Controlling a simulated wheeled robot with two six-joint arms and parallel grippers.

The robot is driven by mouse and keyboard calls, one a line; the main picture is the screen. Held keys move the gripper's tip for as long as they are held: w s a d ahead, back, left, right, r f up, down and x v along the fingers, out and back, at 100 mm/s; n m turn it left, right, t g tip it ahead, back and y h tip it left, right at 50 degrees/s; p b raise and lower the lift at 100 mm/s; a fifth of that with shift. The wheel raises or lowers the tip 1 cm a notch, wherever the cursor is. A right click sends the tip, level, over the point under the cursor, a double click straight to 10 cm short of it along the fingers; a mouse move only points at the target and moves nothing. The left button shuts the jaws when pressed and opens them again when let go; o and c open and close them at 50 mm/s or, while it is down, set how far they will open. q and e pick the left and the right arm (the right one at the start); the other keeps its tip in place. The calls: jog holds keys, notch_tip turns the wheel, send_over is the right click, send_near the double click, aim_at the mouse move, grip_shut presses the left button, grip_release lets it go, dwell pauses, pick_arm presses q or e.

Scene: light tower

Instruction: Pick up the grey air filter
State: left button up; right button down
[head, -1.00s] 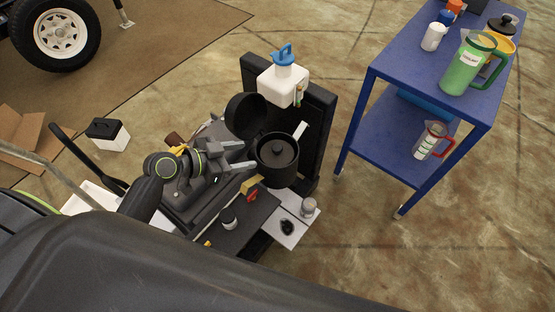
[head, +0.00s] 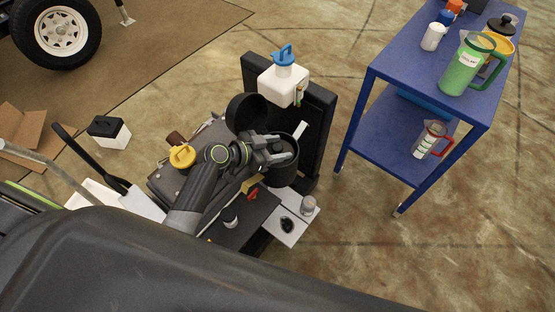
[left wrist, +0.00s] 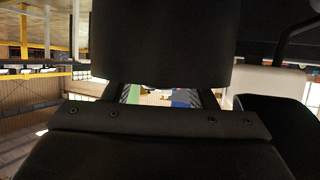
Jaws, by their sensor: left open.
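The round black filter housing (head: 279,177) stands at the right end of the engine block in the head view, with its round black lid (head: 243,111) swung open at the left. My left gripper (head: 283,149) is over the mouth of the housing, fingers open and pointing right. The fingers and wrist cover most of the mouth, so the grey air filter inside is mostly hidden, and I cannot tell whether the fingers touch it. In the left wrist view a large dark shape (left wrist: 160,45) fills the top middle, in front of the fingers. My right gripper is not in view.
A white reservoir with a blue cap (head: 282,83) stands behind the housing against a black upright panel (head: 318,125). A yellow cap (head: 182,156) is on the engine. A blue cart (head: 393,62) with jugs stands to the right, with open floor between.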

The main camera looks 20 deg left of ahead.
pick_arm(q)
grip_shut()
dwell(0.4)
jog(key=shift+w+r, duration=0.1)
